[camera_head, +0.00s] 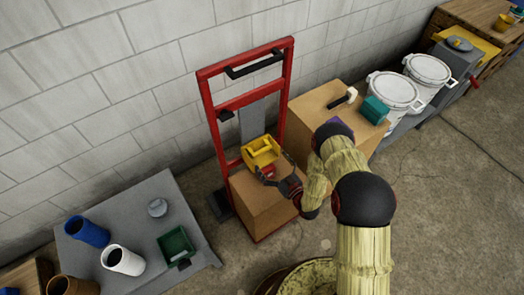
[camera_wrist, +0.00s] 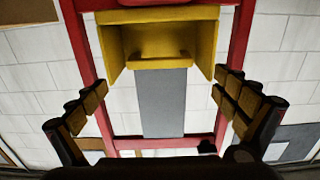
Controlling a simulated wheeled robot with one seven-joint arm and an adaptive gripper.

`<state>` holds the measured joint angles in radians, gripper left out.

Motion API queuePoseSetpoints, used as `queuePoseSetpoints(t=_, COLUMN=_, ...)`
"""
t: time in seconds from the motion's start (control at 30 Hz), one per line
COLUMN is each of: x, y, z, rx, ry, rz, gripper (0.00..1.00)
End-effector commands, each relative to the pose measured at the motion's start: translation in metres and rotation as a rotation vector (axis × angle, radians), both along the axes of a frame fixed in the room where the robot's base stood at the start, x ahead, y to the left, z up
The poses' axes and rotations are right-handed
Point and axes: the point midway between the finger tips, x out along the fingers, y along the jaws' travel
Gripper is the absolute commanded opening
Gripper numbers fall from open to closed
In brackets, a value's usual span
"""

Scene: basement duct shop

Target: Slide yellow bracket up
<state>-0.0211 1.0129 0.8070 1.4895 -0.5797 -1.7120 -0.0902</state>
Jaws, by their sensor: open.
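The yellow bracket (camera_head: 262,150) is a boxy, open-fronted piece on the red upright frame (camera_head: 205,100), low down just above a cardboard box. In the wrist view the bracket (camera_wrist: 157,17) fills the top middle, with its two side walls and a crossbar showing. A grey vertical strip (camera_wrist: 164,105) runs along the frame in line with it. My gripper (camera_head: 279,174) is right at the bracket's near side in the head view. In the wrist view my gripper (camera_wrist: 160,90) is open, with nothing between its fingers; the bracket appears beyond the fingertips. Whether they touch cannot be told.
A cardboard box (camera_head: 263,207) stands under the bracket. Another box (camera_head: 322,112), bearing a teal block (camera_head: 375,109) and a hammer-like tool, stands right of the frame. A grey table (camera_head: 140,205) with cups is at left. A block wall (camera_head: 120,80) stands behind.

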Motion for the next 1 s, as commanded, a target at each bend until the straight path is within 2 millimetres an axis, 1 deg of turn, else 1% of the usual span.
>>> queuePoseSetpoints(t=0.3, x=0.040, y=0.028, z=0.000, rx=-0.001, ry=-0.003, rz=0.002, gripper=0.98)
queuePoseSetpoints(t=0.5, x=0.055, y=0.038, z=0.000, rx=-0.001, ry=-0.001, rz=0.001, gripper=0.98)
queuePoseSetpoints(t=0.83, x=0.059, y=0.039, z=0.001, rx=-0.001, ry=-0.001, rz=0.000, gripper=0.98)
queuePoseSetpoints(t=1.0, x=0.059, y=0.039, z=0.001, rx=-0.001, ry=-0.001, rz=0.000, gripper=0.89)
